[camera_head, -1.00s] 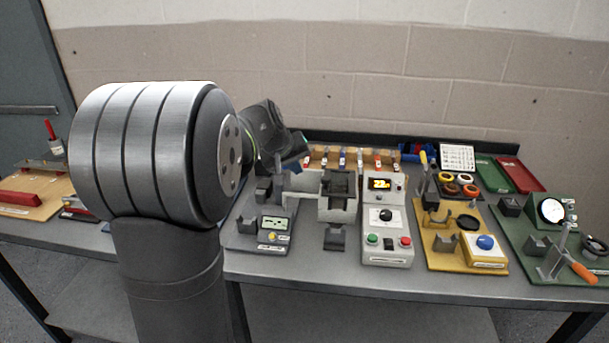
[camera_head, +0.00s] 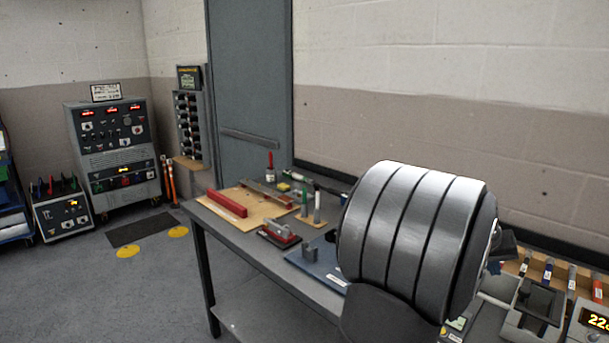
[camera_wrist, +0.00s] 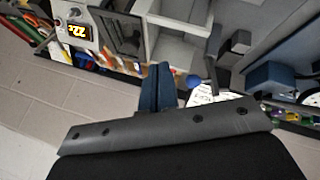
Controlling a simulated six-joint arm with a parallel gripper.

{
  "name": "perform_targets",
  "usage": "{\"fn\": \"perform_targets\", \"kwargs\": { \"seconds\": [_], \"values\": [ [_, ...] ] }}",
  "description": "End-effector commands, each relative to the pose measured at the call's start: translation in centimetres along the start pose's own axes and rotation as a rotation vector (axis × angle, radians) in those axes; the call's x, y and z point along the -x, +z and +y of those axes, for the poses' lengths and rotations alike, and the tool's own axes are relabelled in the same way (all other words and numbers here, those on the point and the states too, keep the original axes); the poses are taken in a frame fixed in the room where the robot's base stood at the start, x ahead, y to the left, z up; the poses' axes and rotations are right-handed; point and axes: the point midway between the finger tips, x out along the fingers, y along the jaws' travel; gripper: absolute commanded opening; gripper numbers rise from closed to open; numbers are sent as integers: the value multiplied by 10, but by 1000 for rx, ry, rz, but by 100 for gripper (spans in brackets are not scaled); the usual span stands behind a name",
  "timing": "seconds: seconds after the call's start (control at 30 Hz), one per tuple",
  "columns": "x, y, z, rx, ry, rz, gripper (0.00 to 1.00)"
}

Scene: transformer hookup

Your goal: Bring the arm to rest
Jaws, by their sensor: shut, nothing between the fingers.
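My gripper (camera_wrist: 158,86) shows in the wrist view as two dark blue fingers side by side, shut with nothing between them. It hangs over or near the bench fixtures, apart from them as far as I can tell. In the head view my arm's large grey joint fills the lower right and hides the gripper. A grey fixture with a dark block (camera_head: 537,303) stands at the right of that view. A unit with a lit yellow display (camera_wrist: 76,31) is at the upper left of the wrist view, and is cut off at the head view's right edge (camera_head: 592,321).
The bench's left end holds a tan board (camera_head: 262,213) with a red bar (camera_head: 227,204), a blue mat (camera_head: 321,263) and small tools. A row of coloured-handled items (camera_head: 572,277) lines the back by the wall. A control cabinet (camera_head: 112,150) stands left across open floor (camera_head: 160,290).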

Motion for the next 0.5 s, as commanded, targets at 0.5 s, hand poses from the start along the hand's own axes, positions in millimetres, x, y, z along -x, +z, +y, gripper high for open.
{"fn": "perform_targets", "kwargs": {
  "seconds": [0.5],
  "values": [
    [-76,3,21,-4,2,-3,0]
  ]
}}
